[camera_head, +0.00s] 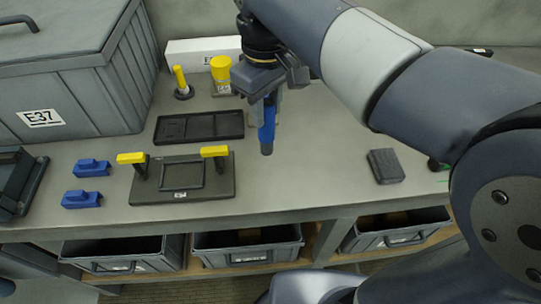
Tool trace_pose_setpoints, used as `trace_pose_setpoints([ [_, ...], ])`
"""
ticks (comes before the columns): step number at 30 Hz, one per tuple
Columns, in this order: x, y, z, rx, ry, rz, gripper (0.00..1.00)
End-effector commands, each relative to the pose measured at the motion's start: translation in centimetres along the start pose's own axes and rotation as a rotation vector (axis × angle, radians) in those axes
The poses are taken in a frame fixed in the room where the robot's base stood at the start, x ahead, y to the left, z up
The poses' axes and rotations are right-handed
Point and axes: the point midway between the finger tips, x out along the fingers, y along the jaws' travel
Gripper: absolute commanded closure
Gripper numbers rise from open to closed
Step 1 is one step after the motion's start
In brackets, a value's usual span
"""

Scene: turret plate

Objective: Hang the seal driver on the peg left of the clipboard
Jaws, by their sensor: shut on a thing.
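My gripper (272,92) points down above the workbench, right of the dark turret plate. It is shut on a blue tool with a dark grey lower end (267,130), likely the seal driver. The tool hangs nearly upright, and its upper part is hidden by the fingers. Its lower end appears clear of the bench top, though the height is hard to judge. Neither the clipboard nor the peg left of it is in view.
The turret plate (215,188) with yellow-topped clamps, a black tray (200,127), blue blocks (91,168), a yellow-handled tool (181,82) and a yellow cup (221,70) stand on the bench. A large grey crate (75,85) is left. A dark block (385,166) lies right; bench between is clear.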

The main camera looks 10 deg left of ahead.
Motion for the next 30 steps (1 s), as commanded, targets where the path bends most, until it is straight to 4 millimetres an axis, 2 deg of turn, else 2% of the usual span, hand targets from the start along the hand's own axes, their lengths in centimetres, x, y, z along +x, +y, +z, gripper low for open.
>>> trace_pose_setpoints([
  [11,0.1,0.0,0.0,0.0,0.0,0.0,0.98],
  [18,3.8,0.0,0.0,0.0,-0.004,-0.001,0.98],
  [23,5.2,0.0,0.0,0.0,0.0,0.0,0.98],
  [28,7.9,0.0,0.1,0.0,-0.004,-0.001,0.98],
  [30,8.3,0.0,0.0,0.0,-0.002,-0.001,0.98],
])
